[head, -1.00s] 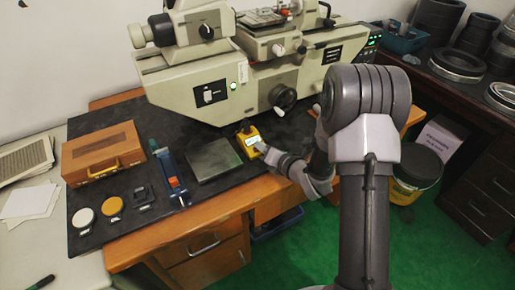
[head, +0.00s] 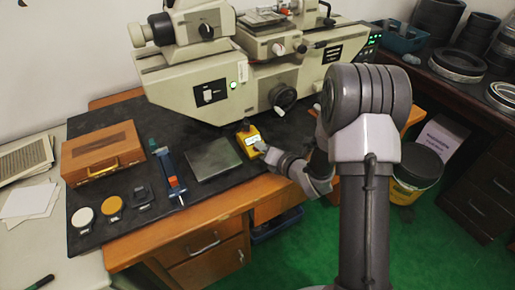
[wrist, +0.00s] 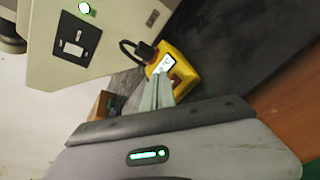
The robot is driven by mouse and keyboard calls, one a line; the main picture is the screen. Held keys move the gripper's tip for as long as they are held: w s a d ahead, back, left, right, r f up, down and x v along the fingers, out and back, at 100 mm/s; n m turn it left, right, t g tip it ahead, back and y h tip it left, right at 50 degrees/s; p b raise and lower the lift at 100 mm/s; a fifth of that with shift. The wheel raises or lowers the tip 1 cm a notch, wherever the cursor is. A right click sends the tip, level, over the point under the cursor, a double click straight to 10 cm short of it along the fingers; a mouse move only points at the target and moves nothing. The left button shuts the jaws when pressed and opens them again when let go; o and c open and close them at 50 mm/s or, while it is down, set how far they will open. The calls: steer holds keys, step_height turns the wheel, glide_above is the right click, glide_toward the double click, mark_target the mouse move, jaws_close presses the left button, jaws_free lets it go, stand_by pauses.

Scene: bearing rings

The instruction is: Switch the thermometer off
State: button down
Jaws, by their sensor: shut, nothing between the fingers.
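The thermometer is a yellow handheld box with a light display (head: 249,140), lying on the dark mat in front of the big machine. In the wrist view the thermometer (wrist: 184,72) is just past my fingertips, with a black plug and cable at its far end and a reddish-brown spot beside the display. My gripper (wrist: 160,82) is shut and empty, its fingertips at the near edge of the thermometer's face. They overlap part of it, and I cannot tell whether they touch it. In the head view my gripper (head: 262,147) reaches in from the right.
The large beige measuring machine (head: 260,80) stands close behind the thermometer. A grey plate (head: 213,159) lies to its left, then a blue gauge (head: 171,178) and a wooden case (head: 103,153). The table's front edge is near my wrist.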

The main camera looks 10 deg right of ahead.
steer(key=shift+w+a+f+b, duration=0.1)
steer(key=shift+w+f+b, duration=0.05)
steer(key=shift+f+b, duration=0.3)
steer(key=shift+b, duration=0.3)
steer(key=shift+r, duration=0.1)
steer(key=shift+s+r, duration=0.2)
steer(key=shift+r, duration=0.2)
steer(key=shift+r, duration=0.1)
steer(key=shift+s+d+r+p, duration=0.2)
steer(key=shift+s+r, duration=0.2)
steer(key=shift+r, duration=0.5)
steer(key=shift+s+d+r+p, duration=0.2)
steer(key=shift+s+r, duration=0.25)
steer(key=shift+r, duration=0.4)
steer(key=shift+s+d+r+p, duration=0.1)
steer(key=shift+s+r+p, duration=0.25)
steer(key=shift+r, duration=0.55)
